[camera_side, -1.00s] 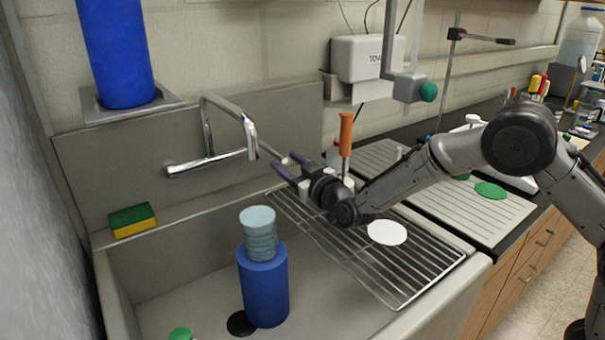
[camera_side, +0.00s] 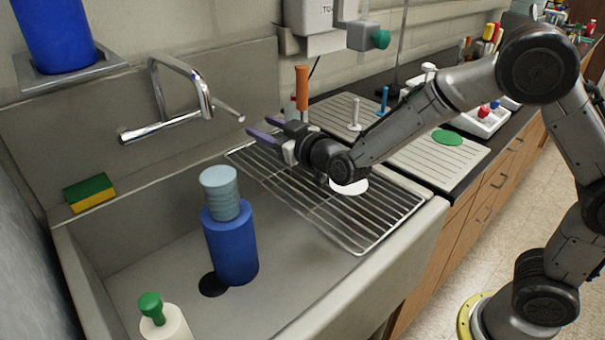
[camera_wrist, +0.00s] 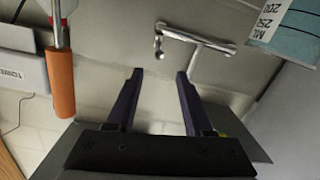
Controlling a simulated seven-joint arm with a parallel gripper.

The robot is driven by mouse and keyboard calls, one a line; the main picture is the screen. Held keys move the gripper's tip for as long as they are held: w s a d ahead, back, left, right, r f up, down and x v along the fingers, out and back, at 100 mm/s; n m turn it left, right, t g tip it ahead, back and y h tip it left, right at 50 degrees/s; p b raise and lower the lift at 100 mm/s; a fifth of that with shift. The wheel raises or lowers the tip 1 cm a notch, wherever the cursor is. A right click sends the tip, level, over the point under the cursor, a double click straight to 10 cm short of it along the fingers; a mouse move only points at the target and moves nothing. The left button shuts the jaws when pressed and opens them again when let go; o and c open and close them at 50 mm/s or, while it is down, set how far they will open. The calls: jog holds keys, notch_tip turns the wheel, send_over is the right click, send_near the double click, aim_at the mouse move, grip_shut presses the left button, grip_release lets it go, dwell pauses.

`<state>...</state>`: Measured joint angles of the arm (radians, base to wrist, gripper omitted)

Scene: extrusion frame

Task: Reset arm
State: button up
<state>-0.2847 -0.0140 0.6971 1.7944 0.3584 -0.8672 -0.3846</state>
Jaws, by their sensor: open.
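My gripper (camera_side: 262,129) hangs above the back of the wire rack, in front of the faucet's spout end. Its two purple fingers stand apart with nothing between them. In the wrist view the open fingers (camera_wrist: 156,98) point toward the sink's back wall and the faucet (camera_wrist: 190,38). My arm reaches in from the right over the rack.
A blue cylinder (camera_side: 231,250) with a clear ribbed vessel (camera_side: 220,193) on top stands in the sink. The wire rack (camera_side: 375,215) spans the sink's right side. An orange-handled tool (camera_side: 302,88) stands beside my gripper. A sponge (camera_side: 90,193) lies on the left ledge.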

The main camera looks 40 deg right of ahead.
jog(key=s+d+r+g+y, duration=0.1)
jog(key=s+d+r+g, duration=0.15)
jog(key=s, duration=0.45)
jog(key=s+d+r+g, duration=0.1)
jog(key=s+d+g, duration=0.15)
jog(key=s, duration=0.45)
jog(key=s+d+f+g, duration=0.1)
jog(key=s+g, duration=0.1)
jog(key=s, duration=0.6)
jog(key=s+d+f+m+g+h, duration=0.1)
jog(key=s+d+f+g, duration=0.1)
jog(key=s, duration=0.6)
jog(key=s+d+f+m+g, duration=0.1)
jog(key=s+g, duration=0.1)
jog(key=s, duration=0.6)
jog(key=shift+d+f+g, duration=0.3)
jog(key=shift+d+f, duration=0.1)
